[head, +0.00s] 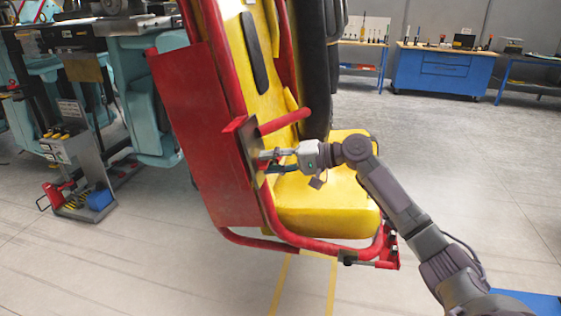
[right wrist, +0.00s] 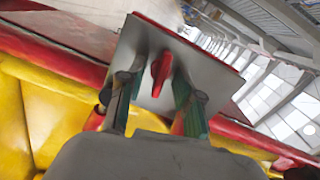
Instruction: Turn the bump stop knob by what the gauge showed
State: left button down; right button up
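The red bump stop knob (right wrist: 161,73) stands on a grey metal plate (right wrist: 205,65) in the right wrist view. The plate also shows edge-on in the head view (head: 252,140), on the red side frame of a yellow seat (head: 325,205). My right gripper (head: 270,161) is close in front of this plate. In the right wrist view its two fingers (right wrist: 157,92) are spread apart, one on each side of the knob, with visible gaps. The knob is hard to make out in the head view. My left gripper is out of view. No gauge can be identified.
Red tubes (head: 283,122) and a black padded restraint (head: 311,70) surround the seat near my right gripper. A grey tool stand (head: 92,180) and teal coaster car are at left. A blue workbench (head: 440,72) stands at the back. The floor at right is clear.

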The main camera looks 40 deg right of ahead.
jog(key=v, duration=1.2)
